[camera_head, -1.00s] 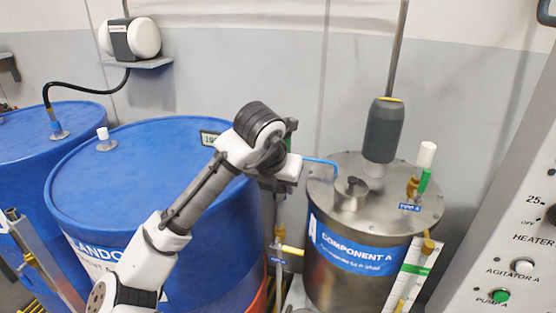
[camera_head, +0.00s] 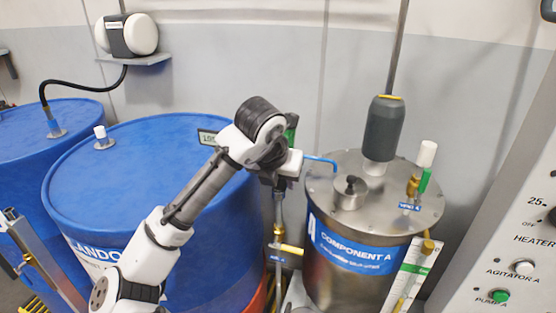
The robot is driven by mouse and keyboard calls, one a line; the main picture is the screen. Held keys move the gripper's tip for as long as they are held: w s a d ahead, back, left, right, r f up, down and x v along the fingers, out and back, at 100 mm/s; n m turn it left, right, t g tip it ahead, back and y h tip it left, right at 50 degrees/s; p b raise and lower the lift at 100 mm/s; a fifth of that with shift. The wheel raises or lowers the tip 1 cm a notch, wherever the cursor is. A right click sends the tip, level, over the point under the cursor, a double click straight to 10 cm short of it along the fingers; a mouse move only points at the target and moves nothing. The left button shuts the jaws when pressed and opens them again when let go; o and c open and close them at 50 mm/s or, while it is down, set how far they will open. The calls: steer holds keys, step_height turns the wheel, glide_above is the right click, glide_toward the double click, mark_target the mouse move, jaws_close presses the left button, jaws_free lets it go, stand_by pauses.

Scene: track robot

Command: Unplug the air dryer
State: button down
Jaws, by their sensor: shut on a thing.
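The air dryer (camera_head: 133,34) is a white rounded unit with a dark band on a small wall shelf at the upper left. My white and grey arm reaches up from the lower left. Its end is beside the upper left of the steel tank, well to the right of the dryer and hose. The jaws are hidden by my own arm links, so their hold does not show.
A large blue drum (camera_head: 130,200) with a white cap stands left of my arm. The steel Component A tank (camera_head: 345,260) stands at the right, with a yellow-handled valve (camera_head: 290,249) on a pipe at its left. A control panel (camera_head: 500,240) fills the right edge.

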steer(key=shift+w+d+r+p, duration=0.1)
steer(key=shift+r+p, duration=0.25)
steer(key=shift+r, duration=0.2)
steer(key=shift+w+d+r+p, duration=0.1)
steer(key=shift+r+p, duration=0.2)
steer(key=shift+r, duration=0.2)
steer(key=shift+s+a+r+p, duration=0.15)
steer(key=shift+r+p, duration=0.7)
steer(key=shift+r, duration=0.3)
steer(key=shift+f, duration=0.1)
